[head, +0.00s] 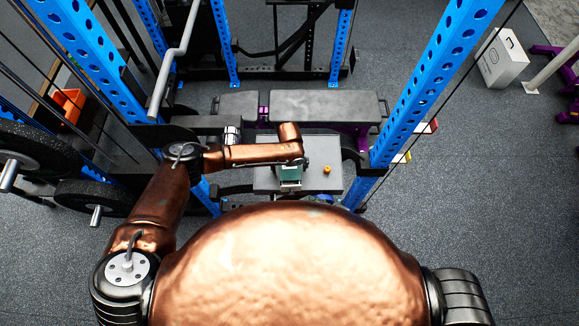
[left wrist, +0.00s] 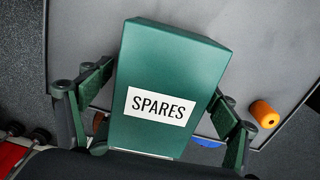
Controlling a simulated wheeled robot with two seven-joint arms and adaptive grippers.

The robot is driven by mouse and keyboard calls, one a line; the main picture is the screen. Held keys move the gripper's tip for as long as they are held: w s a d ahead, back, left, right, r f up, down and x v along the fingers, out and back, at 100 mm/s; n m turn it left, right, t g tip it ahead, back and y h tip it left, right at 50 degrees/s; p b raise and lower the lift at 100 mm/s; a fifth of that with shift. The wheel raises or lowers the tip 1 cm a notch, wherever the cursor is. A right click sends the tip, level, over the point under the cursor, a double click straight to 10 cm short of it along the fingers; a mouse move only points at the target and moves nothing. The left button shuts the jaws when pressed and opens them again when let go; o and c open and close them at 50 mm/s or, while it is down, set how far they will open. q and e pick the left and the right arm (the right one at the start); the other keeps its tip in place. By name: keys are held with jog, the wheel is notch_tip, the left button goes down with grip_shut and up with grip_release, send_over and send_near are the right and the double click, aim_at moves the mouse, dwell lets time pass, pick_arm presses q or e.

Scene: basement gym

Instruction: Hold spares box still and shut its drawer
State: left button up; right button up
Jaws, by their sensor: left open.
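The spares box is a green block with a white SPARES label. In the left wrist view the box (left wrist: 178,65) fills the middle, over a grey surface. In the head view the green box (head: 290,173) shows small on a grey platform (head: 333,186), partly under my left wrist. My left gripper (left wrist: 161,80) is open, with one finger on each side of the box. I cannot tell whether either finger touches it. In the head view the left gripper (head: 289,182) is hard to make out. No drawer can be made out. My right gripper is out of view.
A small orange cylinder (left wrist: 264,114) is on the grey surface right of the box; it also shows in the head view (head: 327,169). Blue rack uprights (head: 425,85) flank the platform. A grey bench (head: 325,106) is behind it. Weight plates (head: 90,197) are at left.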

pick_arm(q)
jog(key=shift+c, duration=0.3)
jog(key=c, duration=1.3)
jog(key=shift+c, duration=0.4)
